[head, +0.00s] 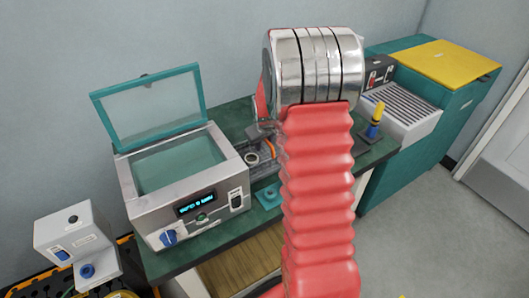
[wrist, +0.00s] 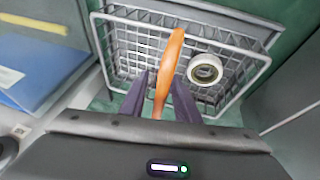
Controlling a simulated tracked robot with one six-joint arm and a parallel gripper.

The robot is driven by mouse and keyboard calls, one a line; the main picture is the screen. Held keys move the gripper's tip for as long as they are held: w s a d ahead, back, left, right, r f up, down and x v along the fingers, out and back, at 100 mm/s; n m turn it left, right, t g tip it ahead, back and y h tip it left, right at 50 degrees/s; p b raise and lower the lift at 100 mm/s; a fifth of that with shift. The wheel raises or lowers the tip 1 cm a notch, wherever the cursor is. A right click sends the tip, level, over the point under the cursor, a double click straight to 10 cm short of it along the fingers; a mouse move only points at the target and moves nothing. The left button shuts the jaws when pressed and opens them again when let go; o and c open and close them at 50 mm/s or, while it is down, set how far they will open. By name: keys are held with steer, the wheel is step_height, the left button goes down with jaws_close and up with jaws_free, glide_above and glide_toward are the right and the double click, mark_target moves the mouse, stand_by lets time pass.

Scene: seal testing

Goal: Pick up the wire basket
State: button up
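The wire basket (wrist: 236,49) fills the upper middle of the wrist view, seen from above. Its orange handle (wrist: 175,45) rises toward the camera. A white ring-shaped part (wrist: 205,69) is inside the basket, right of the handle. My gripper (wrist: 162,80) has its two dark fingers on either side of the handle, with visible gaps, so it looks open around it. In the head view my arm hides most of the basket; the orange handle (head: 268,147) and the ring-shaped part (head: 252,159) show left of the arm.
A steel tester (head: 185,185) with its teal-framed lid (head: 150,103) raised stands left of the basket on the green bench. A yellow-handled tool (head: 376,118) and a slatted grey unit (head: 405,108) are to the right. A teal cabinet (head: 445,105) stands beyond.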

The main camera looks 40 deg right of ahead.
jaws_close()
steer(key=shift+r, duration=0.15)
stand_by(0.4)
step_height(320, 180, up, 10)
stand_by(0.4)
stand_by(0.5)
